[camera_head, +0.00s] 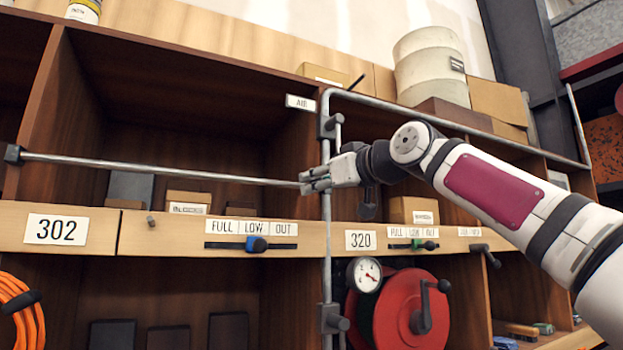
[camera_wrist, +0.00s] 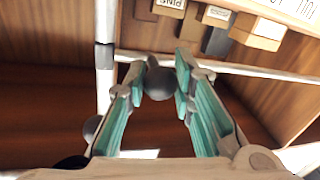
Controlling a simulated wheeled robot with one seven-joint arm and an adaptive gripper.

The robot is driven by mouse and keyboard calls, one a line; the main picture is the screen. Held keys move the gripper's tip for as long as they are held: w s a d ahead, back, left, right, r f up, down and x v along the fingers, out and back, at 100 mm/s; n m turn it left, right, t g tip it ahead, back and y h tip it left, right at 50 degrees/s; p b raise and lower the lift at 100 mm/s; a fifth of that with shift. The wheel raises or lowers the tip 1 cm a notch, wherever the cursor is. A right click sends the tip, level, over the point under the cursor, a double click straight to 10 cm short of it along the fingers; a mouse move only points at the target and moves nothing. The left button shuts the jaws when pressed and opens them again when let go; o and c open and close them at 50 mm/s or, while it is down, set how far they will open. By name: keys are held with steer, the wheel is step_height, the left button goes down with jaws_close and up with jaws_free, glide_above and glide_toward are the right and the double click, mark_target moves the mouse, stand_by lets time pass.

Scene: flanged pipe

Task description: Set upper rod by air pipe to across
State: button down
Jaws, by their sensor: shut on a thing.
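The grey air pipe (camera_head: 326,240) runs upright along a shelf divider, beside the AIR label (camera_head: 300,103). A thin grey rod (camera_head: 160,168) runs almost level from a dark bracket on the left divider to my gripper (camera_head: 312,183) at the pipe. My gripper hides the rod's right end. In the wrist view the fingers (camera_wrist: 160,85) are shut on a dark round knob (camera_wrist: 160,84). The rod (camera_wrist: 260,71) passes behind it, and the pipe (camera_wrist: 104,85) stands left of the fingers. I cannot tell exactly how knob and rod join.
Dark brackets hold the pipe above (camera_head: 326,127) and below (camera_head: 331,319) my gripper. A red reel (camera_head: 390,310) and a gauge (camera_head: 364,274) sit right of the pipe, low down. Boxes (camera_head: 188,202) stand on the shelf behind the rod. The compartment front is otherwise clear.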

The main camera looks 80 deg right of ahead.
steer(key=shift+s+d+f, duration=0.1)
steer(key=shift+s+d, duration=0.05)
steer(key=shift+s, duration=0.1)
steer(key=c, duration=1.3)
jaws_free()
steer(key=shift+c, duration=0.2)
steer(key=v, duration=1.2)
steer(key=shift+w, duration=0.15)
